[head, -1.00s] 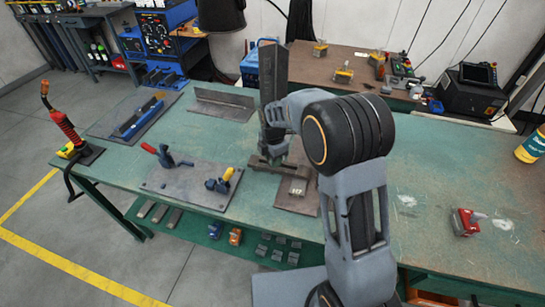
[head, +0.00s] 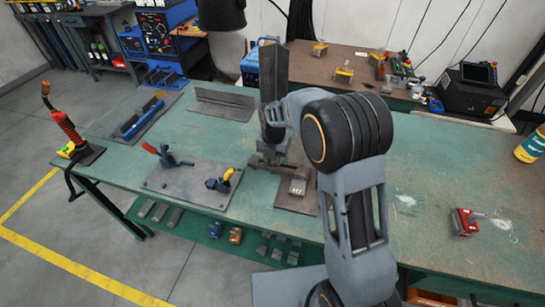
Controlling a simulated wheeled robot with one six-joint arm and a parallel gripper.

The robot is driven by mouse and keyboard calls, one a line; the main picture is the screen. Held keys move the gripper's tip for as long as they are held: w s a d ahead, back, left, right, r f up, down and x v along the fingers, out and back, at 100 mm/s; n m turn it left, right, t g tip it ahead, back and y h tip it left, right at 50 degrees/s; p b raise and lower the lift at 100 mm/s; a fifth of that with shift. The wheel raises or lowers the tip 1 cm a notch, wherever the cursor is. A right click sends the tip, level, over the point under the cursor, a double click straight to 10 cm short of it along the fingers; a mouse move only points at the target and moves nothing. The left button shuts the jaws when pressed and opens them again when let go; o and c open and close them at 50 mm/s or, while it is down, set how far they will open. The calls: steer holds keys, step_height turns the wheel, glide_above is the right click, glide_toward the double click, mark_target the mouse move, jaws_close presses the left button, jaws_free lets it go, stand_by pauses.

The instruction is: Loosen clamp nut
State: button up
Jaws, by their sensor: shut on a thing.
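The nut itself is hidden between the jaws and too small to make out. Below the jaws, part of the clamp bar (head: 262,162) shows, dark grey. A small grey block (head: 298,187) lies on the plate just to the right. My wrist and forearm cover the right side of this area.
A tall dark steel piece (head: 273,75) stands upright behind my gripper. A grey fixture plate (head: 185,186) with red-handled and yellow-handled toggle clamps lies to the left. A steel angle (head: 222,104) lies behind. A red clamp (head: 464,222) sits on the clear bench at right.

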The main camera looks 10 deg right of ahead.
steer(key=shift+w+r+n, duration=0.15)
steer(key=shift+n, duration=0.15)
stand_by(0.4)
steer(key=o, duration=0.9)
steer(key=shift+o, duration=0.2)
step_height(320, 180, up, 14)
steer(key=shift+p, duration=0.3)
steer(key=shift+f, duration=0.2)
